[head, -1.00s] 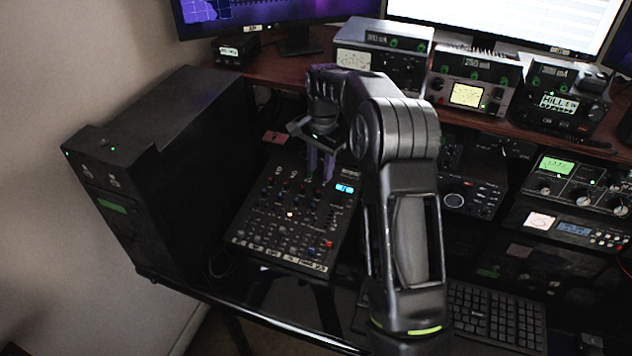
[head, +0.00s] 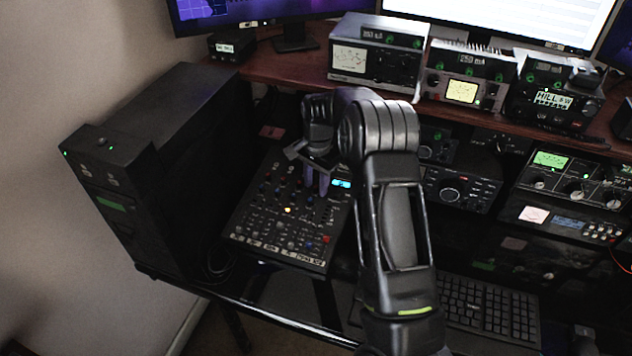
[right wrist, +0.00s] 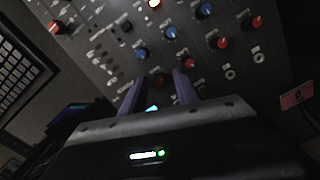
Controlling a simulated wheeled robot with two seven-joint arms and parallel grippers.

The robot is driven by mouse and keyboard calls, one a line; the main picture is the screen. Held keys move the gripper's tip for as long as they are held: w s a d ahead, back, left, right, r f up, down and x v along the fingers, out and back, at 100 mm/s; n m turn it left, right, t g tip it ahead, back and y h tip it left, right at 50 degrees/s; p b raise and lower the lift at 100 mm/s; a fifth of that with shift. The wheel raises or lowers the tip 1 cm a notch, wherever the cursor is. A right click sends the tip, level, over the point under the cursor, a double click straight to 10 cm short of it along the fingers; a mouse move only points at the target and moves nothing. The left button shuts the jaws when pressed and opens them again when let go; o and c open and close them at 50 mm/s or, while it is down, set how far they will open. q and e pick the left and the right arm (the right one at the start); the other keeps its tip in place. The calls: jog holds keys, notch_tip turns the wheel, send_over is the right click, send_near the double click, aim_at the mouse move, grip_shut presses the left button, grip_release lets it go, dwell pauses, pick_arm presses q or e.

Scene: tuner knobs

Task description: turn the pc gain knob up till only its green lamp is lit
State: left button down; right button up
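The black mixer (head: 262,222) with rows of red, blue and grey knobs lies on the desk; it also fills the top of the right wrist view (right wrist: 95,45). I see no lit green lamp on the panel. The labels are too small to read, so I cannot tell which knob is pc gain. My right gripper (head: 316,185) points down over the mixer's upper right, its purple fingers (right wrist: 158,80) apart, with no knob clearly held. My left gripper is out of view.
A dark PC tower (head: 165,150) stands left of the mixer. Radio units (head: 375,62) line the shelf behind, with more units (head: 460,188) below at right. A keyboard (head: 490,312) lies at the front right. The mixer's cyan display (head: 341,184) is beside my fingers.

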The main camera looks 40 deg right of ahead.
grip_shut()
dwell(0.4)
jog(key=shift+m, duration=0.3)
jog(key=shift+m+b, duration=0.45)
jog(key=shift+m, duration=1.15)
jog(key=m, duration=0.4)
jog(key=shift+r+m+t+b, duration=0.1)
jog(key=shift+m+t+b, duration=0.2)
jog(key=shift+m+t, duration=0.1)
